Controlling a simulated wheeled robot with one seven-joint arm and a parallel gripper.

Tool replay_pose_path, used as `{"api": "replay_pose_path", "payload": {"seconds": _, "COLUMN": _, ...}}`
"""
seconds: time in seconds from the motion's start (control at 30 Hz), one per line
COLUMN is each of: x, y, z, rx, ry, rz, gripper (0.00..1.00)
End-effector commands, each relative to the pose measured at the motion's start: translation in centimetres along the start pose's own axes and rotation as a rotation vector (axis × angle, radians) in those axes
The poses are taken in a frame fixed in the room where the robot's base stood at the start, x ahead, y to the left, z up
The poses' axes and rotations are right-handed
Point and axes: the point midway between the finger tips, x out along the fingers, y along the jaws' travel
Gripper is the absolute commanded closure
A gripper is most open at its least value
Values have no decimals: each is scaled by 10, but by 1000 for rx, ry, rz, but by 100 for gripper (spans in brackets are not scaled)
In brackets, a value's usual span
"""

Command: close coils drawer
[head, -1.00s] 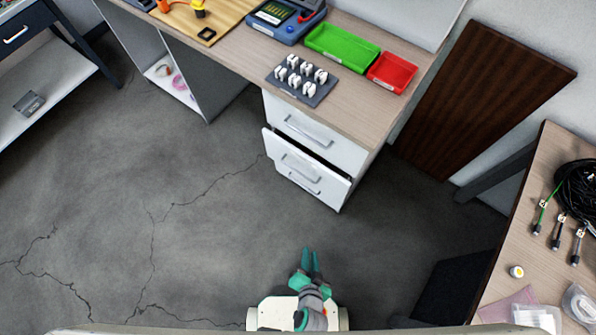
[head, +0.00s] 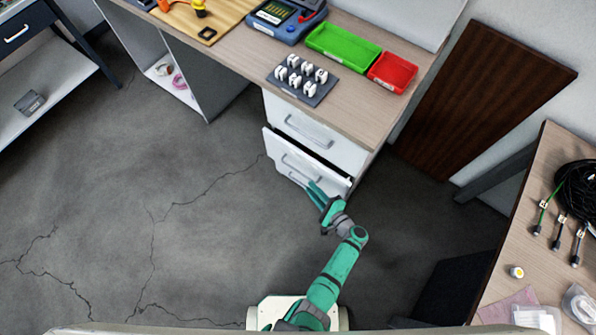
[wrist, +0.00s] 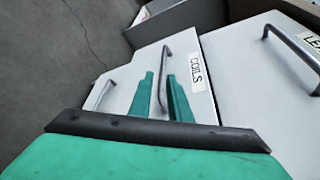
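The coils drawer (head: 283,148) is the middle, white drawer of the cabinet under the workbench. It stands partly pulled out, with a dark gap along its top edge. In the wrist view its white front (wrist: 140,70) carries a COILS label (wrist: 196,72) and a grey bar handle (wrist: 163,72). My gripper (head: 315,186) is in front of the drawer, its fingers pointing at the front. In the wrist view the green fingers (wrist: 161,77) are apart, with the handle seen between them. Contact with the drawer cannot be told. My gripper covers part of the front in the head view.
The top drawer (head: 313,128) is shut, and a lower drawer handle (wrist: 101,95) shows in the wrist view. The bench top holds a green tray (head: 343,46), a red tray (head: 392,72) and a grey rack (head: 301,84). The floor before the cabinet is clear.

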Motion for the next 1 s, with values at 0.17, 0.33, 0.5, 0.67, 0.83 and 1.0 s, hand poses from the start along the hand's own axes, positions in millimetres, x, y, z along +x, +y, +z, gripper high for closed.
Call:
{"api": "replay_pose_path", "payload": {"seconds": 0.17, "x": 10, "y": -7, "z": -1, "rx": 12, "ry": -12, "rz": -18, "gripper": 83}}
{"api": "replay_pose_path", "payload": {"seconds": 0.33, "x": 36, "y": -8, "z": 0, "rx": 10, "ry": -13, "rz": -17, "gripper": 83}}
{"api": "replay_pose_path", "payload": {"seconds": 0.5, "x": 67, "y": -7, "z": 0, "rx": 10, "ry": -12, "rz": -15, "gripper": 83}}
{"api": "replay_pose_path", "payload": {"seconds": 0.67, "x": 91, "y": -8, "z": 0, "rx": 10, "ry": -12, "rz": -16, "gripper": 83}}
{"api": "replay_pose_path", "payload": {"seconds": 0.83, "x": 105, "y": -8, "z": 0, "rx": 10, "ry": -10, "rz": -16, "gripper": 83}}
{"api": "replay_pose_path", "payload": {"seconds": 1.0, "x": 109, "y": -7, "z": 0, "rx": 10, "ry": -9, "rz": -15, "gripper": 83}}
